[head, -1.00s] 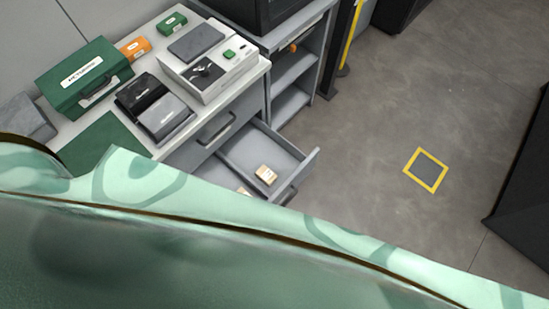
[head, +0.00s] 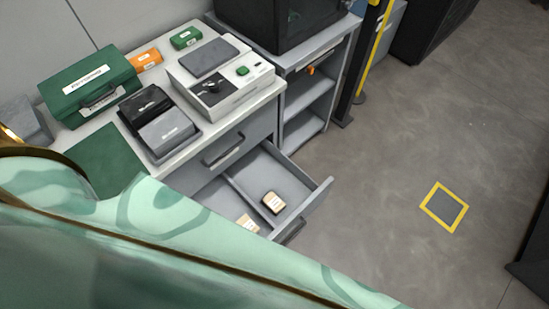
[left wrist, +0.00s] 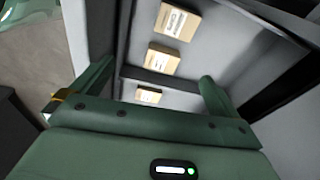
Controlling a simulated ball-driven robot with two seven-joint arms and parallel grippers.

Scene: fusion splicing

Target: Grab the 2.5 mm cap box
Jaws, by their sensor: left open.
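Small tan boxes with white labels lie in an open grey drawer (head: 255,170). The head view shows one box (head: 273,202) in the drawer's right compartment and another box (head: 247,222) left of the divider, partly hidden by my arm. The left wrist view shows three boxes: one at the top (left wrist: 178,22), one in the middle (left wrist: 161,60) and one lower down (left wrist: 148,96). The labels are too small to read, so I cannot tell which is the 2.5 mm cap box. My left gripper (left wrist: 158,70) is open and empty, its green fingers pointing into the drawer area. My right gripper is out of view.
The cabinet top holds a green case (head: 90,85), a white device (head: 220,88), a black-and-grey device (head: 160,122) and small orange (head: 147,58) and green (head: 186,38) boxes. A grey shelf unit (head: 305,98) stands behind. The floor at right is clear around a yellow-edged square (head: 444,207).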

